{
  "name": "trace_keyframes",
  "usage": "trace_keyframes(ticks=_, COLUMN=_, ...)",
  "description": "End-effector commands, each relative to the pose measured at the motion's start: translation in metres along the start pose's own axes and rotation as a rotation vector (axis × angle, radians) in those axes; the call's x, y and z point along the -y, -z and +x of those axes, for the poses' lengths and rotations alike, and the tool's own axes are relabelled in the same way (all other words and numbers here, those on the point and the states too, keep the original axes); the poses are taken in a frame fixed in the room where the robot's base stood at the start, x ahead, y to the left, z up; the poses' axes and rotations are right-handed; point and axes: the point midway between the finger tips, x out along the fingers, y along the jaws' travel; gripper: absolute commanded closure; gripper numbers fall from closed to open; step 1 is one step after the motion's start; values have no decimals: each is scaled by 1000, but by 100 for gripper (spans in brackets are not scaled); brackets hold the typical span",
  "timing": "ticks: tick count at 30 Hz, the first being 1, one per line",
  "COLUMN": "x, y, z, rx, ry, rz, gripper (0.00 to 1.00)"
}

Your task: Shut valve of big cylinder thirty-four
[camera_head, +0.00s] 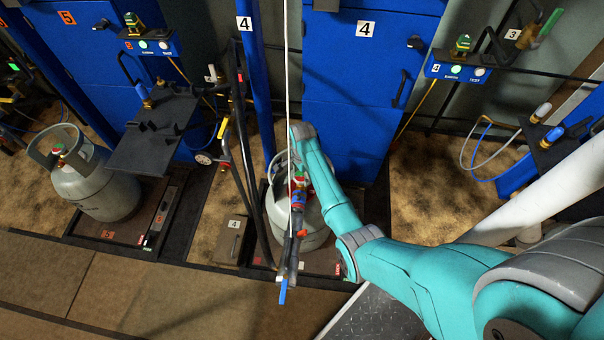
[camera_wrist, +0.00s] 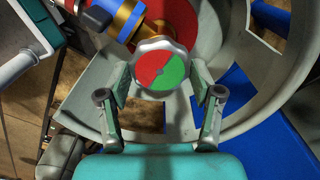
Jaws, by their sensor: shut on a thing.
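The grey cylinder (camera_head: 316,238) stands at the station marked 4, partly hidden by my arm. Its round valve handwheel (camera_wrist: 161,68), with a grey rim and a half red, half green face, is in the middle of the wrist view. My gripper (camera_wrist: 161,82) has a finger on each side of the handwheel and is shut on it. A grey collar (camera_wrist: 78,105) curves around the valve. A brass fitting (camera_wrist: 127,17) with a blue part joins behind the handwheel. In the head view the fingers are hidden by my arm. No number thirty-four is readable.
A black hose and a hanging filling connector (camera_head: 293,250) with a blue lever are close to my wrist. Another grey cylinder (camera_head: 105,190) stands at station 5 on the left. A blue cabinet (camera_head: 340,100) stands behind. Brown floor (camera_head: 150,285) is open at the front left.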

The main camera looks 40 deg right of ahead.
Motion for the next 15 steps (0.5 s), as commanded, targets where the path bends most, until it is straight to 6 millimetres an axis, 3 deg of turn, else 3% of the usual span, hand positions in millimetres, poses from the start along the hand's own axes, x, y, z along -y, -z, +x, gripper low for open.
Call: trace_keyframes(ticks=15, x=0, y=0, z=0, rx=0, ry=0, rz=61, gripper=70)
